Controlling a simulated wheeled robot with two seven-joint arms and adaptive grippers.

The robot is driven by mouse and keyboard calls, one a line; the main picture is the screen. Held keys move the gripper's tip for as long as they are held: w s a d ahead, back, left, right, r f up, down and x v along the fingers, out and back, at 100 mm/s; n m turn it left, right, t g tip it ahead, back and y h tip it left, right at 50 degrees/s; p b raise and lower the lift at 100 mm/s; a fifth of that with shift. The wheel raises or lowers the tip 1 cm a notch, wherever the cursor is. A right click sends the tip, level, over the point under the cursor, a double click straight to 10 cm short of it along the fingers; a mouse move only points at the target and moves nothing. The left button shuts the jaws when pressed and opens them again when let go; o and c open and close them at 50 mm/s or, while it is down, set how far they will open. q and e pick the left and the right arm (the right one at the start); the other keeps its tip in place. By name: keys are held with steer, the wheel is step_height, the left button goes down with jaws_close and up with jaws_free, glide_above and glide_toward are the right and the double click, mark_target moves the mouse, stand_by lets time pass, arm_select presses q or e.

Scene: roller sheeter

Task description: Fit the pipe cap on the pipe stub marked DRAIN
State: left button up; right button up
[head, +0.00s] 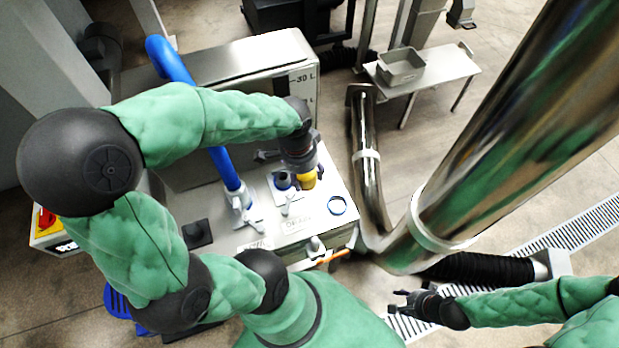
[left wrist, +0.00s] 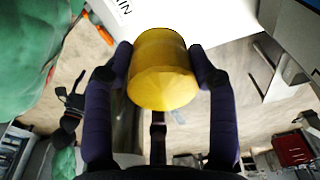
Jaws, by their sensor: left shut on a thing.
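The yellow pipe cap (head: 308,180) is held over the top of the white-grey machine (head: 318,236). My left gripper (head: 302,172) is shut on it; in the left wrist view the cap (left wrist: 162,70) sits between both fingers (left wrist: 160,62). My right gripper (head: 404,302) looks open and empty, away from the machine.
A blue pipe (head: 205,125) rises left of the cap. A large shiny steel pipe (head: 500,130) stands close on the right. A grey bin (head: 401,66) is on a small table behind. An orange-handled valve (head: 330,257) sticks out at the machine's front.

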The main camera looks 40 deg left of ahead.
arm_select(q)
steer(key=a+n+b, duration=0.1)
steer(key=a+n, duration=0.4)
steer(key=a, duration=0.5)
steer(key=b, duration=0.6)
glide_above(283, 176)
steer(key=shift+y, duration=0.4)
step_height(283, 176, down, 6)
steer(key=shift+s+r, duration=0.1)
steer(key=shift+f, duration=0.65)
steer(key=shift+f, duration=0.15)
steer(key=shift+f+b, duration=1.15)
steer(key=shift+f, duration=0.45)
steer(key=o, duration=1.3)
steer(key=shift+c, duration=0.2)
